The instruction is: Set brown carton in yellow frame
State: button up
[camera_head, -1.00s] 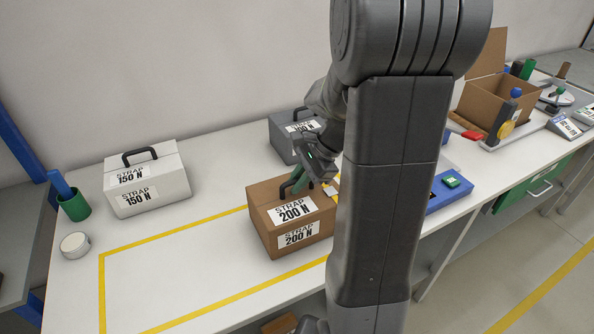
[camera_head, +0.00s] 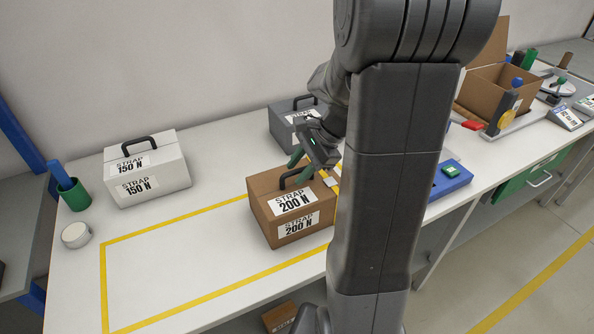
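The brown carton (camera_head: 262,217), labelled STRAP 200 N, stands upright with its dark handle (camera_head: 283,180) up. It is at the right part of the yellow frame (camera_head: 180,304) marked on the table. The front line passes in front of the carton and the back line runs behind it. The frame's right end is mostly hidden by my arm. My gripper (camera_head: 311,170) is just above the carton's handle, its fingers apart and apparently clear of it. Part of the carton's right side is close to my arm in the picture.
A white STRAP 150 N case (camera_head: 175,172) stands behind the frame at left. A grey case (camera_head: 283,128) stands behind the carton. A green cup (camera_head: 75,198) and a round white tin (camera_head: 76,235) are at far left. The frame's left part is bare.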

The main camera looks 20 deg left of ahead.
jog(key=v, duration=1.1)
jog(key=shift+f, duration=0.15)
jog(key=x, duration=1.2)
jog(key=shift+s, duration=0.1)
jog(key=shift+r, duration=1.5)
jog(key=shift+f, duration=0.1)
